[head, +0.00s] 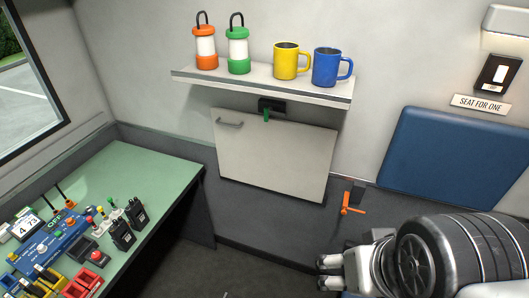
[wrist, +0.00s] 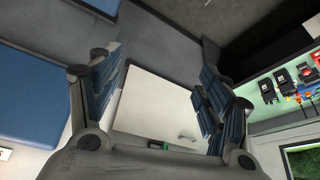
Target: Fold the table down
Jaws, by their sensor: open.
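The table is a cream panel (head: 270,158) standing upright against the wall below the shelf, with a grey bar handle (head: 229,123) near its upper left corner. A green latch tab (head: 266,115) hangs from a black catch (head: 273,105) at the panel's top edge. My gripper (head: 322,273) is open and empty, low and to the right of the panel, apart from it. In the wrist view, the panel (wrist: 155,95) appears turned over between my open fingers, with the handle (wrist: 187,137) and the partly hidden green tab (wrist: 157,145) near the bottom.
An orange crank on a dark bracket (head: 350,208) juts out below the panel's right side. A shelf (head: 262,84) above holds two lanterns and two mugs. A green desk (head: 140,185) with radios is at left, a blue padded board (head: 450,155) at right.

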